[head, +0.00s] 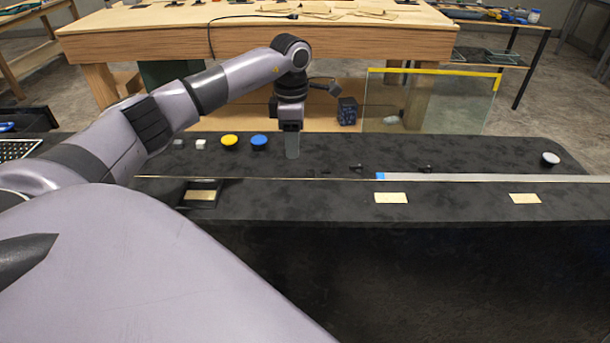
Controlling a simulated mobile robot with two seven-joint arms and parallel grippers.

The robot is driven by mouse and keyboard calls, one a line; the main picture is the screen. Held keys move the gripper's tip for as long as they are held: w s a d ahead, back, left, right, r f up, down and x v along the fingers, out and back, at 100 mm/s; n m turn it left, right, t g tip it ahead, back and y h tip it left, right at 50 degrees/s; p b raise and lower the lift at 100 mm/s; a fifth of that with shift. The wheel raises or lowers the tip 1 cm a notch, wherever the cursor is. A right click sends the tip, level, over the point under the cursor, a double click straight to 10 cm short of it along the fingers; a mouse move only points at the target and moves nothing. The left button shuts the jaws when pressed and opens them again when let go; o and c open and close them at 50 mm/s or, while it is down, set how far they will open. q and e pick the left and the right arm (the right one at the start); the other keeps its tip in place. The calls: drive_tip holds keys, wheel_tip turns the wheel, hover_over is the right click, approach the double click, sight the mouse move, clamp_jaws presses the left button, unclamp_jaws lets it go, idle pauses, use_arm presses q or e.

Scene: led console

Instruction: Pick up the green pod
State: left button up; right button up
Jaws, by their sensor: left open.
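I cannot make out a green pod in the head view. My left gripper (291,146) points straight down over the dark console top (470,152), just right of a blue round cap (259,141) and a yellow round cap (229,141). Its fingers are seen edge-on and look grey, so the gap between them is hard to see; it is open. Whatever stands directly behind the fingers is hidden. I see nothing held in it. My right gripper is out of view.
A grey-white knob (550,158) stands at the far right. A thin raised strip (480,178) runs across the console. A yellow-topped clear panel (440,100) stands behind. The right half of the console is mostly free.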

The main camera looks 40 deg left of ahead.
use_arm(q)
wheel_tip(320, 180, down, 11)
drive_tip(key=b, duration=0.9)
drive_tip(key=shift+s+b, duration=0.15)
drive_tip(key=shift+b, duration=0.25)
drive_tip(key=f, duration=0.5)
drive_tip(key=shift+w+a+f, duration=0.2)
drive_tip(key=shift+w+a, duration=0.05)
drive_tip(key=shift+w, duration=0.1)
drive_tip(key=shift+f, duration=0.4)
clamp_jaws()
